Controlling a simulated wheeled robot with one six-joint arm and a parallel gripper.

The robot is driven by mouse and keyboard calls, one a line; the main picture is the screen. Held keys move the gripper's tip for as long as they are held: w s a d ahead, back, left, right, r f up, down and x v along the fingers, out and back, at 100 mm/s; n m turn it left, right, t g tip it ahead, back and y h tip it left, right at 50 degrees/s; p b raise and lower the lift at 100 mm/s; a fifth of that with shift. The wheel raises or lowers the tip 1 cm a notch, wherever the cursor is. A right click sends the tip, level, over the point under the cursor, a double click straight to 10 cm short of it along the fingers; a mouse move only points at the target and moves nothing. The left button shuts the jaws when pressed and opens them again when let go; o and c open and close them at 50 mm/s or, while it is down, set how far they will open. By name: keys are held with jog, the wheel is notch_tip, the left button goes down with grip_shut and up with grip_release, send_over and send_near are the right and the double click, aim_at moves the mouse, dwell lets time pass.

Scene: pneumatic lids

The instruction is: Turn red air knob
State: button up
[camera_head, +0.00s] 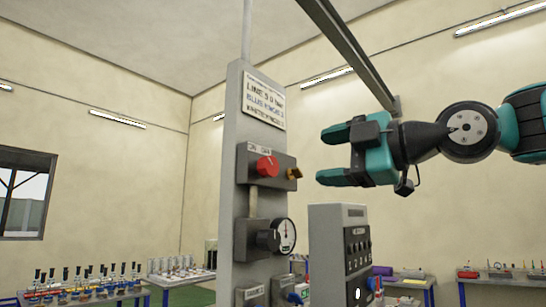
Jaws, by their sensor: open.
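The red air knob (267,166) sits on the front of a dark box (246,164) on a grey upright post (233,131). Small labels show above the knob. My gripper (333,158) is to the right of the knob and apart from it. Its two teal fingers point left, and it is open and empty. A small orange-brown part (294,174) sticks out of the box's right side, between the knob and my gripper.
A round gauge (286,236) and a black knob (267,240) sit lower on the post. A sign (263,99) is above. A grey control cabinet (327,262) stands below my gripper. Open air lies between gripper and post.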

aim_at(273, 167)
jog(key=p+x, duration=0.5)
jog(key=x, duration=0.5)
jog(key=shift+w+a+r, duration=0.15)
jog(key=shift+w+a, duration=0.55)
jog(key=shift+a, duration=0.15)
jog(key=c, duration=0.9)
